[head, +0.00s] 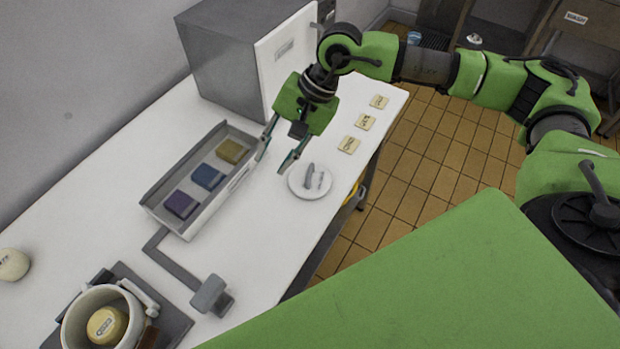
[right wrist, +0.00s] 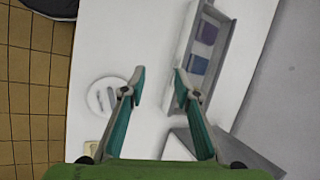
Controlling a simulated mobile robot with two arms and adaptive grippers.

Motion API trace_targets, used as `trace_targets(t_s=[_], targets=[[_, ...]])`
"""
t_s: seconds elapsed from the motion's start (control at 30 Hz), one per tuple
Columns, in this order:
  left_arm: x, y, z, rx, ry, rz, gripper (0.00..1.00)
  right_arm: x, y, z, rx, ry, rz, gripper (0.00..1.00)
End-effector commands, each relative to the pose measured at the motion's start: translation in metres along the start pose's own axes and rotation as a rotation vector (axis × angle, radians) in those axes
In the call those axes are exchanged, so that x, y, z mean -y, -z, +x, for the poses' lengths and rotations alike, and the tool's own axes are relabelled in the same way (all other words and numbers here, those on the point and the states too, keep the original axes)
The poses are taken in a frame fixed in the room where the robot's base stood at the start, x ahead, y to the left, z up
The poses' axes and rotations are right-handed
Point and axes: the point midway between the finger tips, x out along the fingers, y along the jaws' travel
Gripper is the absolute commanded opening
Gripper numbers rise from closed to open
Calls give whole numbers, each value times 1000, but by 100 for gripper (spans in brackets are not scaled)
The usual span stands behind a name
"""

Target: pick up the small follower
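A round white disc with a grey upright grip and small lettering (head: 300,190), which looks like the small follower, lies flat on the white counter (head: 255,240). I cannot read its lettering. It also shows in the right wrist view (right wrist: 95,90), left of the fingers. My right gripper (head: 273,163) is open and empty, pointing down above the counter between the disc and the grey tray. In the right wrist view its two fingers (right wrist: 159,82) are spread with bare counter between them. The gripper is apart from the disc. My left gripper is not in view.
The grey tray (head: 168,222) holds a yellow, a blue and a purple block. A grey box-shaped machine (head: 230,60) stands behind. Labelled cards (head: 349,145) lie near the counter's right edge. A white pot (head: 72,332) and a labelled white round thing (head: 12,264) stand front left.

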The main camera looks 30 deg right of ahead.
Motion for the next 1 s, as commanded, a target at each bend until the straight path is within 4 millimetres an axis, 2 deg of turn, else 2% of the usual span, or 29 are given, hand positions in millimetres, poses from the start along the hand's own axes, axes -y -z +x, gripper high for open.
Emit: trace_targets(t_s=[0.03,0.1,0.2,0.3,0.37,0.7,0.87,1.0], targets=[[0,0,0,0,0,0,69,-14,25,-14,-74,-58,-32,29],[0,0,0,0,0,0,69,-34,51,-29,-149,-136,-68,29],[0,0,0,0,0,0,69,-52,73,-46,-213,-209,-95,29],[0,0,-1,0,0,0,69,-60,82,-50,-236,-243,-104,29],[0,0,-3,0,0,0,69,-63,85,-45,-239,-249,-106,29],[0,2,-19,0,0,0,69,-77,99,14,-235,-247,-105,29],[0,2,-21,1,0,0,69,-80,103,27,-237,-244,-105,29],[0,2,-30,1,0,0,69,-84,106,36,-235,-246,-104,29]])
